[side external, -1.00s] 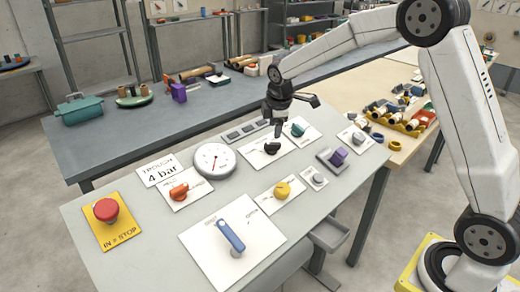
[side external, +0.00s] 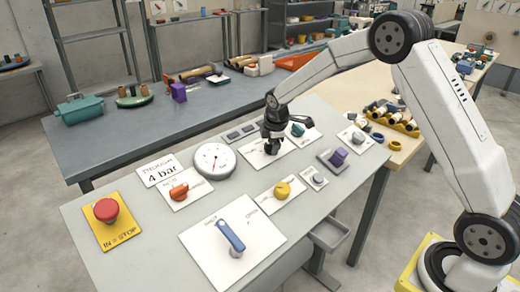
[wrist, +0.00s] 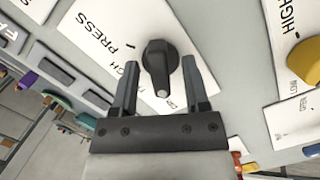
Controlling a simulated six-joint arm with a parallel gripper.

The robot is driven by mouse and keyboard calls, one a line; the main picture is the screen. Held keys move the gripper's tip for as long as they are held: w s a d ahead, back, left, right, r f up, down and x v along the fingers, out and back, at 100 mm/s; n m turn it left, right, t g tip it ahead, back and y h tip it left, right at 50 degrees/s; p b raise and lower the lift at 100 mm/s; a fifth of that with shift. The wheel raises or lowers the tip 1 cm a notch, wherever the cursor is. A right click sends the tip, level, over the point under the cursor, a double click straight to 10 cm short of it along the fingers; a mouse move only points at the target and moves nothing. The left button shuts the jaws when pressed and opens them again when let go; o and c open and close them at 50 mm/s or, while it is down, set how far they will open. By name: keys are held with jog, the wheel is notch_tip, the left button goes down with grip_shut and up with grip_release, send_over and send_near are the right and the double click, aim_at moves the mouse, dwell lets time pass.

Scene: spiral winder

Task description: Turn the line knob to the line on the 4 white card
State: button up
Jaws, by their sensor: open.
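My gripper (side external: 273,146) is over a white card (side external: 252,157) with a black knob (wrist: 160,68). In the wrist view, the open fingers (wrist: 159,80) stand either side of the knob, with a gap showing to each finger. The knob has a pale mark at its lower end, toward my gripper. Its card in the wrist view (wrist: 100,35) reads PRESS, with other words partly hidden by the fingers. In the side view my gripper hides most of this knob.
An orange knob (side external: 178,191), blue lever (side external: 231,238), yellow knob (side external: 282,189), teal knob (side external: 297,129) and purple knob (side external: 337,157) stand around on the panel. A red button (side external: 106,209) is at the left. The yellow knob also shows in the wrist view (wrist: 305,62).

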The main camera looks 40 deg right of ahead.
grip_shut()
jog(key=shift+m, duration=0.4)
jog(key=m, duration=0.5)
jog(key=shift+g+y, duration=0.3)
jog(key=shift+g, duration=0.1)
jog(key=m+y, duration=0.1)
jog(key=m, duration=0.4)
jog(key=shift+m, duration=0.4)
grip_release()
